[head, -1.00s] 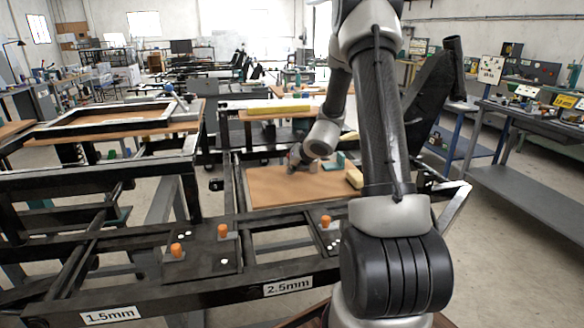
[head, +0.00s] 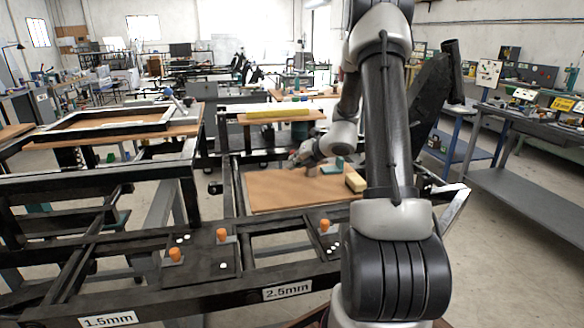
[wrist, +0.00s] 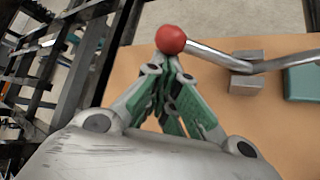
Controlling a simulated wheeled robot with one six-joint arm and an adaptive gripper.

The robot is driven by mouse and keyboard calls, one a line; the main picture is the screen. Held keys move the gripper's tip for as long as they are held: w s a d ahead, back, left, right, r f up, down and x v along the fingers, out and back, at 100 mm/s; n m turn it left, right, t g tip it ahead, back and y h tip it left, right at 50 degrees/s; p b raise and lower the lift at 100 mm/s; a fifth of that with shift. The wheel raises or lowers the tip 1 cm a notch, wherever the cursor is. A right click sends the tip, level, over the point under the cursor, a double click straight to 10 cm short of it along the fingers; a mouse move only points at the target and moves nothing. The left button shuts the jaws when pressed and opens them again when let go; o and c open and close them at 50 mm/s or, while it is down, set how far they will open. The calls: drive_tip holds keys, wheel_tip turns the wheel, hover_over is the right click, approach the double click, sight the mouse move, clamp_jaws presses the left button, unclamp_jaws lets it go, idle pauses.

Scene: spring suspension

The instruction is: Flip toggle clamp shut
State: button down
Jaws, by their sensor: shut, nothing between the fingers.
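The toggle clamp shows in the wrist view as a bent metal lever (wrist: 215,55) with a red ball knob (wrist: 171,40) at its left end. The lever passes over a grey metal block (wrist: 246,76) on the wooden board (wrist: 270,125) and runs out of the picture at the right. My gripper (wrist: 168,64), with green and grey fingers, is shut and empty. Its fingertips are right at the knob in the picture; I cannot tell whether they touch. In the head view my gripper (head: 297,160) is small and low over the board, and the lever is not clear there.
A teal block (wrist: 303,82) lies right of the grey block. Dark frame rails (head: 228,190) border the board. Orange knobs (head: 222,235) stand on the near frame.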

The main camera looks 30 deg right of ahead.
drive_tip(key=shift+s+d+r+m+t+y, duration=0.25)
drive_tip(key=shift+d+r+m+t+y, duration=0.25)
drive_tip(key=shift+d+r+m+y, duration=0.35)
drive_tip(key=shift+s+d+r+m+t+y, duration=0.15)
drive_tip(key=shift+d+r+m+t+y, duration=0.3)
drive_tip(key=shift+d+y, duration=0.15)
drive_tip(key=shift+s+d+r+m+t+y, duration=0.15)
drive_tip(key=shift+d+r+m+t+y, duration=0.2)
drive_tip(key=shift+d+r+y, duration=0.15)
drive_tip(key=shift+s+d+r, duration=0.1)
drive_tip(key=shift+d+r, duration=0.1)
drive_tip(key=shift+d, duration=0.15)
drive_tip(key=shift+d+r, duration=0.1)
drive_tip(key=shift+d, duration=0.05)
